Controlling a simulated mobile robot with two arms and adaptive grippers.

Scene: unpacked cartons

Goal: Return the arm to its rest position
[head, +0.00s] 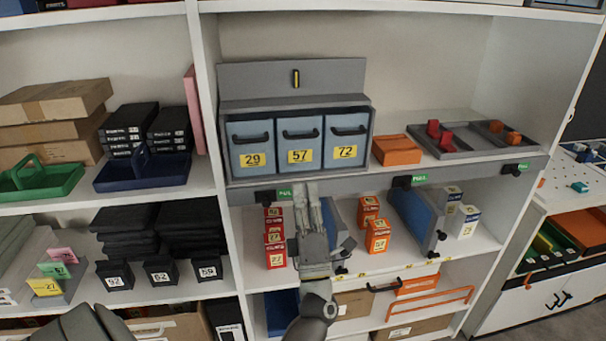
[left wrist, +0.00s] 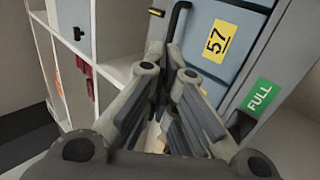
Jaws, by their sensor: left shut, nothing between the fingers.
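My left gripper (head: 308,188) points up in front of the middle shelf unit, its fingers together and empty. Its tips are just below the drawer marked 57 (head: 300,142) and overlap the grey shelf edge in the picture; the gap in depth is hard to judge. In the left wrist view the closed fingers (left wrist: 168,72) show with nothing between them, with the drawer marked 57 (left wrist: 222,45) and a green FULL label (left wrist: 260,96) beyond. My right gripper is not in view.
Red boxes (head: 275,255) stand on the lower shelf left of the gripper, orange boxes (head: 377,236) to its right. A blue divider (head: 416,212) is farther right. A grey tray (head: 455,150) sits above. Handles on the shelf edge (head: 402,182) stick out.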

